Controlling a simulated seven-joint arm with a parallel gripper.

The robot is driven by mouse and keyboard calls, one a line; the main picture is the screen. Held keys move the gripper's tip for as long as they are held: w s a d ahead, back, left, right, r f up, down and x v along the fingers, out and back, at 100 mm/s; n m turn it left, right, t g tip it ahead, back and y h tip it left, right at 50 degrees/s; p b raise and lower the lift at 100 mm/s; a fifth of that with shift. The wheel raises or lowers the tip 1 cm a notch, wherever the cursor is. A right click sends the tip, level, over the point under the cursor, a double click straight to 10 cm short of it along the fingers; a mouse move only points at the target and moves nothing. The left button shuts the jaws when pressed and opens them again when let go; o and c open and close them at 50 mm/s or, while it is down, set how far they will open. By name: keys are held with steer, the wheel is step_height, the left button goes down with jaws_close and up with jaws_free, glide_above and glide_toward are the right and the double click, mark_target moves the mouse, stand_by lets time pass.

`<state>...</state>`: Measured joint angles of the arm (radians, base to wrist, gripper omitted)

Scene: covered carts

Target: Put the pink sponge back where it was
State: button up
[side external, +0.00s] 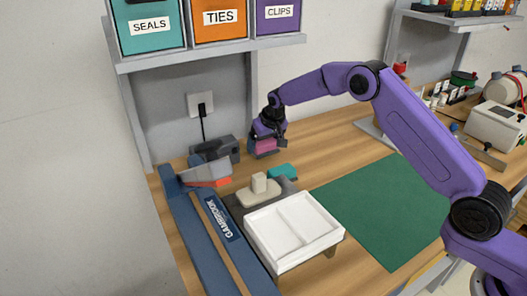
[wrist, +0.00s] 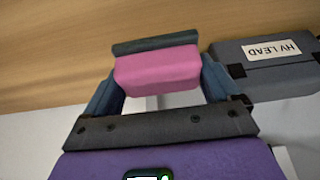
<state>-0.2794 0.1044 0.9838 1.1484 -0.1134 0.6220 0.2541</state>
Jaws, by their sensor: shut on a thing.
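My gripper (side external: 267,134) is shut on the pink sponge (side external: 265,146) and holds it above the back part of the bench. In the wrist view the pink sponge (wrist: 157,72) sits between the two blue-grey fingers of my gripper (wrist: 158,76), with a dark green-grey layer along its far side. A white tray with two compartments (side external: 292,228) stands at the front of the bench and looks empty. A teal block (side external: 284,172) lies on the bench between the sponge and the tray. The pictures do not mark the sponge's former place.
A beige block with a knob (side external: 258,192) sits on a dark base beside the tray. A dark grey box (side external: 217,149), labelled HV LEAD in the wrist view (wrist: 268,65), stands by the wall. A green mat (side external: 385,205) is clear. A shelf with bins (side external: 210,50) overhangs the left.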

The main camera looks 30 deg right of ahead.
mark_target(263, 151)
steer(key=shift+w+f, duration=0.2)
steer(key=shift+f, duration=1.6)
steer(key=shift+f, duration=0.1)
steer(key=o, duration=0.8)
steer(key=shift+v, duration=6.1)
steer(key=shift+w, duration=0.1)
